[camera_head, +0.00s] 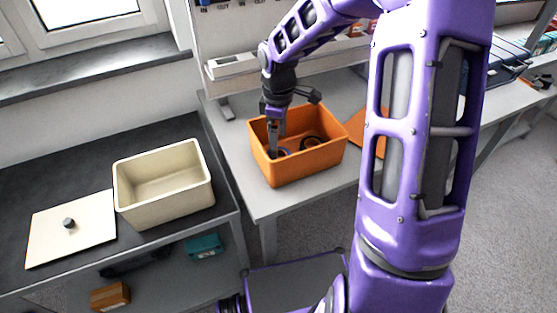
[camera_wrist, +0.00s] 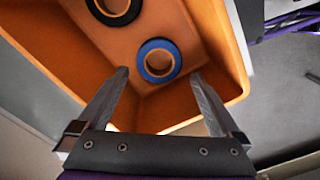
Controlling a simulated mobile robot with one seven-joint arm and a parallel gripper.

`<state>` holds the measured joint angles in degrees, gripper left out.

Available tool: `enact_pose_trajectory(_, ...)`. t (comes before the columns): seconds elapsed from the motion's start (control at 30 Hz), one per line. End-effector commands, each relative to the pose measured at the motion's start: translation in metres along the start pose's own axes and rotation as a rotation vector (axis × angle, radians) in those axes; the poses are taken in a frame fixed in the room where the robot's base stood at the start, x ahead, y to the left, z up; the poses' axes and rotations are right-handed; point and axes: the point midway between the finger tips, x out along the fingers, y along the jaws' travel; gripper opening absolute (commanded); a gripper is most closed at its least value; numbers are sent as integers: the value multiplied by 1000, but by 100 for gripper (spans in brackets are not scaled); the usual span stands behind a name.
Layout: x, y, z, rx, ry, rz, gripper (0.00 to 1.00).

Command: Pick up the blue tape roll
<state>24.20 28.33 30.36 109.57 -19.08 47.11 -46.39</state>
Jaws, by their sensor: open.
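The blue tape roll (camera_wrist: 159,61) lies on the floor of the orange bin, near one corner, in the wrist view. In the head view its dark blue ring (camera_head: 284,152) shows partly beside my fingers. The orange bin (camera_head: 310,164) stands on the light grey table. My gripper (camera_wrist: 160,85) is open, with one finger on each side of the blue roll in the wrist view and nothing held. In the head view my gripper (camera_head: 274,150) points down inside the bin. I cannot tell how far the fingertips are above the roll.
A black tape roll (camera_wrist: 113,10) lies in the same bin, apart from the blue one. The bin walls (camera_wrist: 232,45) stand close around my fingers. A cream box (camera_head: 163,209) and its lid (camera_head: 95,235) are on the dark table at left.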

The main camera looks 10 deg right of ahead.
Motion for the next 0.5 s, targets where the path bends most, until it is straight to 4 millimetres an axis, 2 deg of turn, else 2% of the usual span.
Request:
enact_pose_trajectory(0.17,10,0,0,-1,0,-1,100)
enact_pose_trajectory(0.4,46,0,1,-1,-1,-3,100)
enact_pose_trajectory(0.5,54,1,1,0,-1,-1,100)
